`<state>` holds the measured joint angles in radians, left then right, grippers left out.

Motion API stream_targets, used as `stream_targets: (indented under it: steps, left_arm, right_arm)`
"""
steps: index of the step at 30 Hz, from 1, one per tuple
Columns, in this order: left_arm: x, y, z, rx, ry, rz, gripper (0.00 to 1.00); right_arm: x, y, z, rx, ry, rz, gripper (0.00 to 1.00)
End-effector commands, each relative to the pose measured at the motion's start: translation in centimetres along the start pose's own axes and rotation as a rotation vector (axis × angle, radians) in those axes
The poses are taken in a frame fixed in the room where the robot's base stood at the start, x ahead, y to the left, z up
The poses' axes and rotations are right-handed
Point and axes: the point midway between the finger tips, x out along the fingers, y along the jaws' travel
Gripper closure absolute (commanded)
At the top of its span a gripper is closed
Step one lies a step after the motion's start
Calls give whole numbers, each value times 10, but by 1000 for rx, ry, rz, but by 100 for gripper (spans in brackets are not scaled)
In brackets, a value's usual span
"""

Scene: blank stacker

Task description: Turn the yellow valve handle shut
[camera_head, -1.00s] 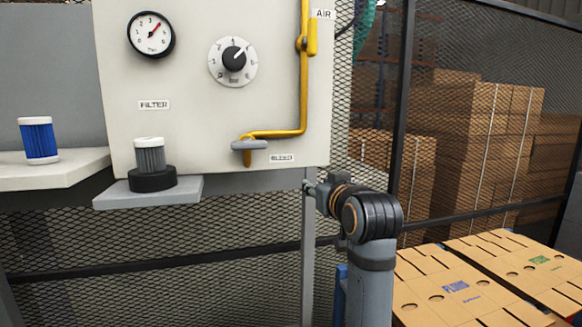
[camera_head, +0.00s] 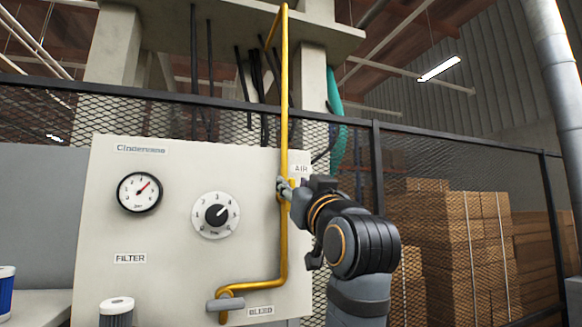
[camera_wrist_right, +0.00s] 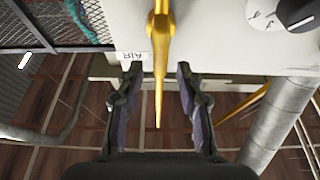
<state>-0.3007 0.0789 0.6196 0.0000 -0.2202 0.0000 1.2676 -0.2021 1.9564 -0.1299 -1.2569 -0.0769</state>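The yellow valve handle sits by the AIR label on the yellow pipe (camera_head: 284,110), on the right side of the pale panel. In the head view my right gripper (camera_head: 284,187) is at that spot and covers most of the handle. In the right wrist view the gripper (camera_wrist_right: 158,82) is open. The yellow handle or pipe (camera_wrist_right: 160,35) shows between its fingers, with a gap on both sides. I cannot tell there where handle ends and pipe begins. My left gripper is not in view.
The pale panel (camera_head: 150,230) carries a gauge (camera_head: 139,192), a dial (camera_head: 215,214), a FILTER label and a grey bleed lever (camera_head: 225,304). A mesh fence (camera_head: 400,150) stands behind the panel and my right arm. Stacked boxes (camera_head: 440,240) are beyond it.

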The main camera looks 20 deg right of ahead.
Motion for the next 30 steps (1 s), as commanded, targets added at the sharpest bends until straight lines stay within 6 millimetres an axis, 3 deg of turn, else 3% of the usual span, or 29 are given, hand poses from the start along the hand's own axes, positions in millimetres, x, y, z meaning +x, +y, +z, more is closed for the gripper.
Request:
stream_targets:
  steps: [1, 6, 15, 23, 30]
  left_arm:
    - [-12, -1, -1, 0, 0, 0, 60]
    - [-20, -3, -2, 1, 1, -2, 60]
    - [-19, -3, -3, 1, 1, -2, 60]
    - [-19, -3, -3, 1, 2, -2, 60]
    - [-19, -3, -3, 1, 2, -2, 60]
  right_arm:
    - [11, 0, -5, -1, -3, 1, 63]
    - [27, 0, -1, 0, -1, 0, 63]
    - [29, 0, 1, 0, 0, 0, 63]
    - [28, 0, 1, 0, 0, 0, 99]
    - [28, 0, 1, -1, 0, -1, 100]
